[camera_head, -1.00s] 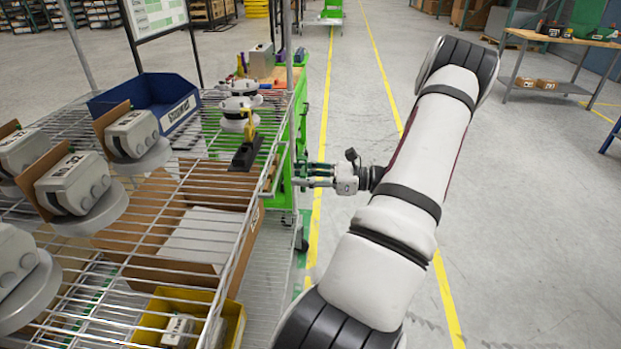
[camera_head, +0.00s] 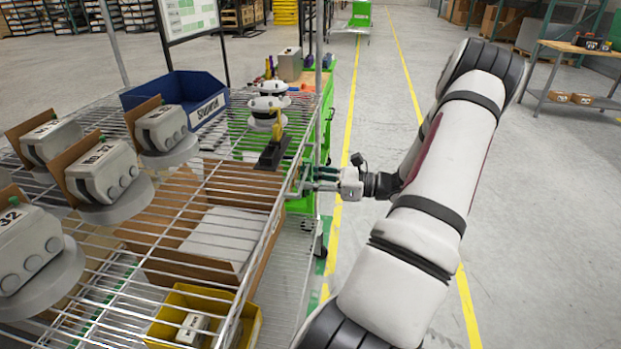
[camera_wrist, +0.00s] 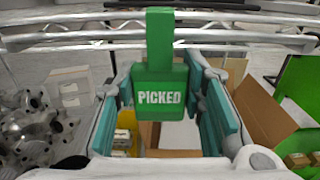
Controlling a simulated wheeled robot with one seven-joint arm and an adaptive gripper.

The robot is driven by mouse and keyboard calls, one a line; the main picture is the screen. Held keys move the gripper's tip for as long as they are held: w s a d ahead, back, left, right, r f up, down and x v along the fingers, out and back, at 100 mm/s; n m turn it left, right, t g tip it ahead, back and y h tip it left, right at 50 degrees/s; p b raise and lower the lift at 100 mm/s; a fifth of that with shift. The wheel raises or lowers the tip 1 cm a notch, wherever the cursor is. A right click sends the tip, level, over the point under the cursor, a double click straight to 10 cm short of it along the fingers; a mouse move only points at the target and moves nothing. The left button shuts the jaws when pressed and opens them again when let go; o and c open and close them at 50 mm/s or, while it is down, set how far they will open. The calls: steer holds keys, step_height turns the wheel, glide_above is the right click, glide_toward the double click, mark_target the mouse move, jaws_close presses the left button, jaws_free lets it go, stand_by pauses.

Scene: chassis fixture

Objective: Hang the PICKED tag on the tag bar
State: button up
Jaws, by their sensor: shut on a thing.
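The green PICKED tag (camera_wrist: 159,110) is upright between the two teal fingers of my gripper (camera_wrist: 162,125), its white lettering facing the wrist camera. Its narrow upper part overlaps the metal rails (camera_wrist: 90,40) in the wrist view. I cannot tell whether it touches or hooks over a rail, or which rail is the tag bar. In the head view my gripper (camera_head: 308,181) is at the right edge of the wire shelf (camera_head: 225,172), just below its top level. My gripper is shut on the tag; the tag is hard to make out there.
The shelf carries grey units (camera_head: 100,178), a blue bin (camera_head: 178,85) and a black stand with a yellow part (camera_head: 273,152). An open cardboard box (camera_head: 265,250) and yellow bin (camera_head: 205,300) are below the top wires. Open floor (camera_head: 540,200) lies to the right.

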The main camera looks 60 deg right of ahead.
steer(key=shift+f, duration=0.1)
steer(key=o, duration=1.1)
steer(key=shift+c, duration=0.2)
steer(key=shift+s, duration=0.15)
steer(key=v, duration=1.1)
steer(key=shift+s+d, duration=0.2)
steer(key=shift+s, duration=0.15)
steer(key=shift+f, duration=0.1)
